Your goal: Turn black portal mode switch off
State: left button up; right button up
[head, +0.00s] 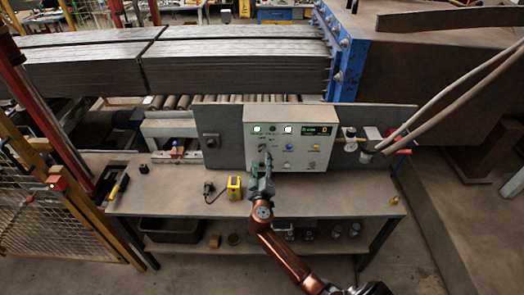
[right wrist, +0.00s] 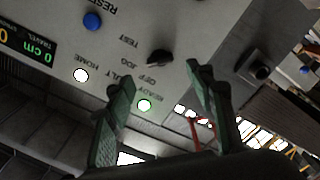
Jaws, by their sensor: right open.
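The black portal mode switch (right wrist: 159,58) is a small knob on the grey control panel (head: 291,113). In the right wrist view the labels TEST, JOG and OFF stand around it, upside down. Which label it points to is hard to tell. In the head view the switch (head: 262,148) is small, just above my right gripper (head: 265,160). My right gripper also shows in the right wrist view (right wrist: 160,77). Its green fingers are apart and empty, with the switch in line with the gap beyond their tips. My left gripper is not in view.
The panel carries a green-lit lamp (right wrist: 144,105), a white lamp (right wrist: 81,75), a blue button (right wrist: 92,22) and a display (head: 317,129). A yellow device (head: 234,188) stands on the workbench (head: 180,204) left of my gripper. A gauge (head: 350,145) is right of the panel.

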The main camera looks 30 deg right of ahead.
aim_at(262, 150)
jog(key=x, duration=0.5)
jog(key=shift+w+d+p, duration=0.15)
jog(key=shift+p, duration=0.25)
jog(key=shift+w+d, duration=0.2)
jog(key=shift+w, duration=0.15)
jog(key=shift+w+d, duration=0.2)
jog(key=shift+w, duration=0.15)
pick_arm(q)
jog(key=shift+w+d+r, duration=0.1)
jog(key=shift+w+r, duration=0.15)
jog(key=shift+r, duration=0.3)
pick_arm(e)
jog(key=shift+c, duration=0.2)
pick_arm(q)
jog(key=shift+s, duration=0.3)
pick_arm(e)
jog(key=shift+f, duration=0.1)
jog(key=c, duration=1.1)
